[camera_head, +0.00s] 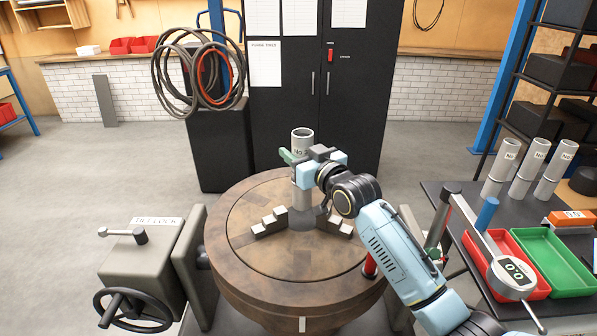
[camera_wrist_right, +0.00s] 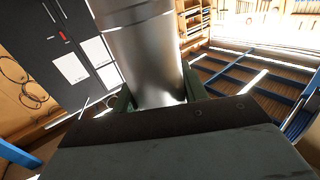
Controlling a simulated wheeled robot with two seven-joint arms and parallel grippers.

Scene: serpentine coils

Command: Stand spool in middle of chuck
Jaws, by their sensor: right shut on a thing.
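A grey metal spool (camera_head: 302,140) with a "No" label, its digit partly hidden, stands upright in my right gripper (camera_head: 302,174). The gripper is shut around it at mid-height; the right wrist view shows the shiny spool (camera_wrist_right: 148,55) between the fingers (camera_wrist_right: 158,98). The chuck is the round brown table (camera_head: 235,262) with stepped jaws (camera_head: 268,224). The spool's lower end is among the jaws, over the middle of the chuck. I cannot tell whether it touches the chuck's face. My left gripper is not in view.
Three similar spools (camera_head: 528,168) stand on the dark bench at the right. A red tray (camera_head: 483,262), a green tray (camera_head: 553,262) and a digital gauge (camera_head: 514,276) lie there. A machine with a handwheel (camera_head: 132,310) stands left of the chuck. A dark cabinet (camera_head: 345,110) is behind.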

